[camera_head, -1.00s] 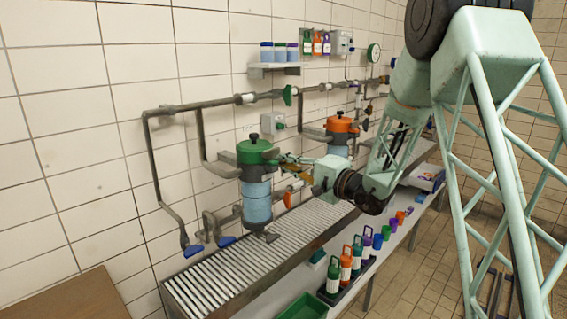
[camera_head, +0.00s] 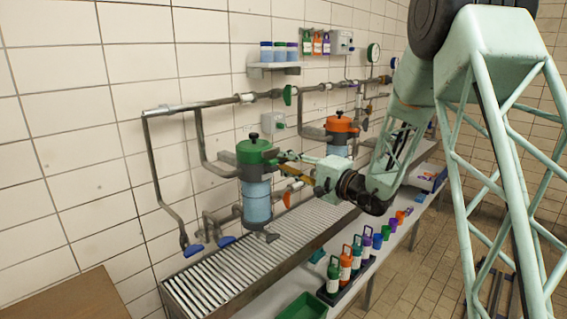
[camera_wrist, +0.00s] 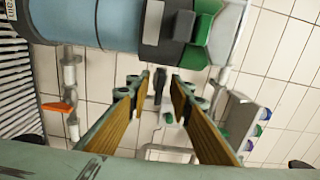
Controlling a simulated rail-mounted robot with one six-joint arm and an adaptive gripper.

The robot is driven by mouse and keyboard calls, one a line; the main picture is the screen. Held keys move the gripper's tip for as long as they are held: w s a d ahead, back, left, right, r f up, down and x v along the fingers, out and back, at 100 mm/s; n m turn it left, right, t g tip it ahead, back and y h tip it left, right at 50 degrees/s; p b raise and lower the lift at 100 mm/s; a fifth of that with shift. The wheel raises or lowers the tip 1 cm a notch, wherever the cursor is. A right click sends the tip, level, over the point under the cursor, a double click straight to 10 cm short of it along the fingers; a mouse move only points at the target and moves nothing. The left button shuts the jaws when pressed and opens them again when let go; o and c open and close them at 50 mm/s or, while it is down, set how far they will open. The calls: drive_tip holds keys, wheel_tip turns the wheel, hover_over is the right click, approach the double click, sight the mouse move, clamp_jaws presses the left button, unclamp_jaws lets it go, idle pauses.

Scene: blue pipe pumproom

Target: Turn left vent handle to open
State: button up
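The left filter housing has a green lid (camera_head: 257,152) with a black knob (camera_head: 254,137) on top and a pale blue body (camera_head: 257,202). In the wrist view its blue body (camera_wrist: 92,20) and green lid (camera_wrist: 198,35) lie sideways along the top. My gripper (camera_wrist: 159,80) is open, with its two tan-padded fingers apart beside the housing. A small dark grey part (camera_wrist: 159,84) shows between the fingertips; I cannot tell whether it is the vent handle or how far behind the tips it lies. In the head view my gripper (camera_head: 284,160) is just right of the green lid.
An orange-lidded housing (camera_head: 341,124) stands behind to the right. Wall pipes (camera_head: 205,103) run behind both housings, with blue handles (camera_head: 193,250) low at left. An orange handle (camera_head: 293,189) is below my gripper. Several bottles (camera_head: 346,262) stand in front of the slatted bench (camera_head: 215,282).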

drive_tip(key=v, duration=1.1)
drive_tip(key=shift+s+d, duration=0.1)
drive_tip(key=s+a+r+n+g+y, duration=0.1)
drive_tip(key=s+a+r+n+g, duration=0.2)
drive_tip(key=s, duration=0.5)
drive_tip(key=s+a+r+n+g, duration=0.1)
drive_tip(key=s+a+r+g, duration=0.2)
drive_tip(key=s+a, duration=0.35)
drive_tip(key=s+d+n+g+h, duration=0.25)
drive_tip(key=s+g, duration=0.25)
drive_tip(key=s, duration=1.6)
drive_tip(key=s+d+f+n+h, duration=0.15)
drive_tip(key=s+d+h, duration=0.6)
drive_tip(key=s, duration=0.75)
drive_tip(key=s+d+t+h, duration=0.1)
drive_tip(key=s+d+h, duration=0.1)
drive_tip(key=d, duration=0.6)
drive_tip(key=s+d+t+h, duration=0.2)
drive_tip(key=s+d, duration=0.2)
drive_tip(key=d, duration=0.5)
drive_tip(key=shift+s+r+h+p, duration=0.25)
drive_tip(key=shift+r+h+p, duration=0.05)
drive_tip(key=shift+h+p, duration=0.1)
